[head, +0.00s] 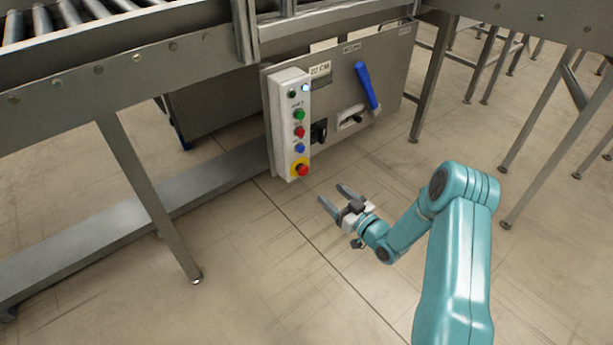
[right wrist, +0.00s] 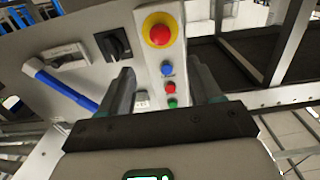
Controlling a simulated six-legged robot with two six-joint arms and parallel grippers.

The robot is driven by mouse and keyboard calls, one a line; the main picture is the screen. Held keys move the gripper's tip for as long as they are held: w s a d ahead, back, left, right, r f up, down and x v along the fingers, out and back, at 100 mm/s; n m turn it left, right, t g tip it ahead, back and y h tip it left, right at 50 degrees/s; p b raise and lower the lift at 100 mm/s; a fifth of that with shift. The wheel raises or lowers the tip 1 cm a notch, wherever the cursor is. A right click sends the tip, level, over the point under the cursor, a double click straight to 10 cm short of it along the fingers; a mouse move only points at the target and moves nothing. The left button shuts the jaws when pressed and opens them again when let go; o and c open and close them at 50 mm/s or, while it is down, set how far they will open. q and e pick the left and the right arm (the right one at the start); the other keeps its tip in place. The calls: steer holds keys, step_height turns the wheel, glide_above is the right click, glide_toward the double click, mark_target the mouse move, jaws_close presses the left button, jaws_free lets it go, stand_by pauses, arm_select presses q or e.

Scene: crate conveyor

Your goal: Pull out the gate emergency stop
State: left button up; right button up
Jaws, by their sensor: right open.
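The gate emergency stop (head: 302,170) is a red mushroom button on a yellow ring. It sits at the bottom of a pale upright control box (head: 291,128) fixed to a grey panel. In the right wrist view the emergency stop (right wrist: 159,33) shows at the top, beyond the fingertips. My right gripper (head: 334,194) is open and empty, below and to the right of the button in the head view, apart from it. Its two fingers also show in the right wrist view (right wrist: 160,80). My left gripper is not in view.
The box also has green, red and blue buttons. A blue lever handle (head: 367,86) and a black rotary switch (head: 318,132) are on the grey panel (head: 395,75). The roller conveyor (head: 120,75) runs above, with metal legs on both sides. The floor around my gripper is clear.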

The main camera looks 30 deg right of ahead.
mark_target(305, 171)
steer(key=w+b, duration=0.1)
steer(key=w, duration=0.2)
steer(key=w+b, duration=0.1)
steer(key=w, duration=0.3)
steer(key=w+a+b, duration=0.1)
steer(key=w, duration=0.3)
steer(key=shift+f, duration=0.15)
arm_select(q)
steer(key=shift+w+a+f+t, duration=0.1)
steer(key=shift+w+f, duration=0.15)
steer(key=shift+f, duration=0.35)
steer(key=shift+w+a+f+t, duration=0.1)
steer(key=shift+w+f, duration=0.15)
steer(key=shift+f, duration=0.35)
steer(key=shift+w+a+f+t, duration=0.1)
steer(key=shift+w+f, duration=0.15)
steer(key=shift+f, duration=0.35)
arm_select(e)
steer(key=shift+w, duration=0.65)
